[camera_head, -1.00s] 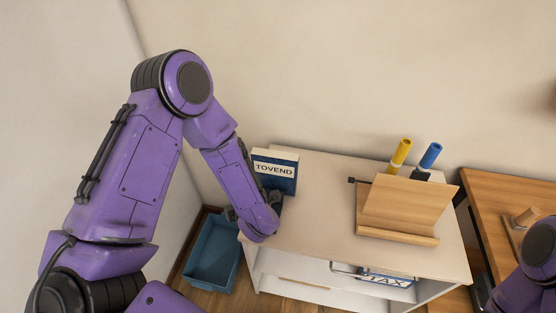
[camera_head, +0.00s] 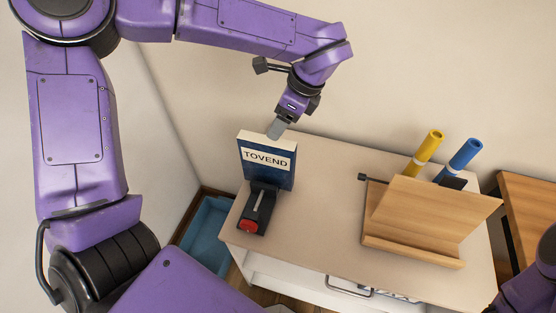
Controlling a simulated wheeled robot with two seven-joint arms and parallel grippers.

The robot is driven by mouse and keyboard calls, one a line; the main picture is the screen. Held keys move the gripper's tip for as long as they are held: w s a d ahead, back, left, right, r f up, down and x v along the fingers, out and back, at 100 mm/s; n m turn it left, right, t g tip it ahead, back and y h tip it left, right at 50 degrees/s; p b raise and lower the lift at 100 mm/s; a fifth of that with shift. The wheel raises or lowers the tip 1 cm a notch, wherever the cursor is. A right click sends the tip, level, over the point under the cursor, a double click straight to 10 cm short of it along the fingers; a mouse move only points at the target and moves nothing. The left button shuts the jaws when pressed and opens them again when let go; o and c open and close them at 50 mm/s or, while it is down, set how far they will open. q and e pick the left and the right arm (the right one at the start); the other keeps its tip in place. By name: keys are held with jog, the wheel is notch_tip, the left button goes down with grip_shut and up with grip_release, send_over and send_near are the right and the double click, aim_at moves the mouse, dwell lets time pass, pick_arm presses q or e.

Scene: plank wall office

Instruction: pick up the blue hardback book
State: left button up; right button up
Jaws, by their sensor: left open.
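The blue hardback book (camera_head: 266,168) stands upright near the left end of the white cabinet top. Its front bears a white label reading TOVEND, and its pale top edge faces up. My left gripper (camera_head: 277,128) points down just above the book's top edge, toward its right corner. It is open and holds nothing that I can see; the far finger is hidden, and I cannot tell if the near one touches the book. Only a purple part of my right arm shows at the lower right edge; its gripper is out of view.
A black stapler-like object with a red end (camera_head: 256,208) lies right in front of the book. A wooden stand (camera_head: 428,215) is to the right, with yellow (camera_head: 428,150) and blue (camera_head: 460,158) tubes behind. A blue bin (camera_head: 207,232) is on the floor at left. The cabinet top's middle is clear.

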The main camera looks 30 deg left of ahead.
aim_at(268, 140)
pick_arm(q)
jog(key=shift+a+f, duration=0.15)
jog(key=shift+f, duration=0.35)
jog(key=p+x, duration=0.1)
jog(key=x, duration=0.3)
jog(key=p+x, duration=0.2)
jog(key=x, duration=0.2)
jog(key=shift+s+a+f+p, duration=0.2)
jog(key=shift+s+f+p, duration=0.05)
jog(key=shift+f+p, duration=0.05)
jog(key=shift+s+a+f, duration=0.1)
jog(key=shift+a+f, duration=0.15)
jog(key=shift+f, duration=0.1)
jog(key=shift+d, duration=0.1)
jog(key=shift+f+b, duration=0.25)
jog(key=shift+b, duration=0.2)
grip_shut()
